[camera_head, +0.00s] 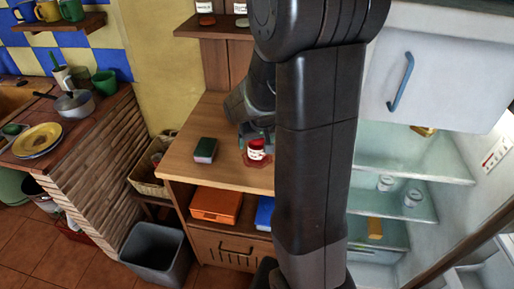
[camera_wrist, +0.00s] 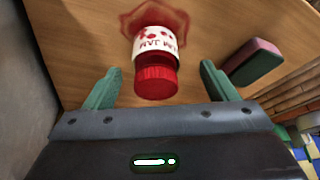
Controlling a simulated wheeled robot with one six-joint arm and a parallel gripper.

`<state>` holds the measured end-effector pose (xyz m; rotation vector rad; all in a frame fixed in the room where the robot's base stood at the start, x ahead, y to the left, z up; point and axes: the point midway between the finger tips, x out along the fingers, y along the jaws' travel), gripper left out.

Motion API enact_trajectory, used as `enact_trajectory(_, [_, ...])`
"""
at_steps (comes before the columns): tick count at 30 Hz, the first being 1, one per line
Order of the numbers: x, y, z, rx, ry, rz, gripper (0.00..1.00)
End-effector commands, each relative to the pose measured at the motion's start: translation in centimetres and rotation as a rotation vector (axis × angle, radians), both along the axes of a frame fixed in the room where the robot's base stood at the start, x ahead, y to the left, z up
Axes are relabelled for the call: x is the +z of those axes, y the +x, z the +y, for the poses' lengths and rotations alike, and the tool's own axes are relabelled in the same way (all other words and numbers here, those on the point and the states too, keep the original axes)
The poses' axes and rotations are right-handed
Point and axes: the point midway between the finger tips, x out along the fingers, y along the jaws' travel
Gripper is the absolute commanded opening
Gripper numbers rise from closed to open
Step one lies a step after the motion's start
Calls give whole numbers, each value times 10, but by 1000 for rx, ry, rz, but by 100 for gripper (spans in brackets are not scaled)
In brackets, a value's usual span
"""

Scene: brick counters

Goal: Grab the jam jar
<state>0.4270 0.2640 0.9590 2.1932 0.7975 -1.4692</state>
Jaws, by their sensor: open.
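The jam jar (camera_head: 256,150) is red with a white label and stands on the wooden counter (camera_head: 190,150). In the wrist view the jam jar (camera_wrist: 157,62) has its red lid towards me and "JAM" on its label. A red patch (camera_wrist: 133,20) lies around its base. My gripper (camera_wrist: 160,85) is open, with one green finger on each side of the jar's lid end. I see a gap between each finger and the jar. In the head view my arm hides part of the counter to the right of the jar.
A green and dark red sponge-like block (camera_head: 205,150) lies left of the jar; it also shows in the wrist view (camera_wrist: 253,62). A shelf (camera_head: 215,27) with jars is above. An open fridge (camera_head: 410,165) stands at right. A grey bin (camera_head: 156,255) is below left.

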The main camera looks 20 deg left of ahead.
Motion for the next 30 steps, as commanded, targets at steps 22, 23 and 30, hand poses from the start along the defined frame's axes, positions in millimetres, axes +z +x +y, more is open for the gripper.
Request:
enact_trajectory(22, [-47,19,10,1,0,0,79])
enact_trajectory(23, [-47,19,10,0,0,0,79])
enact_trajectory(30, [-47,19,10,0,0,0,44])
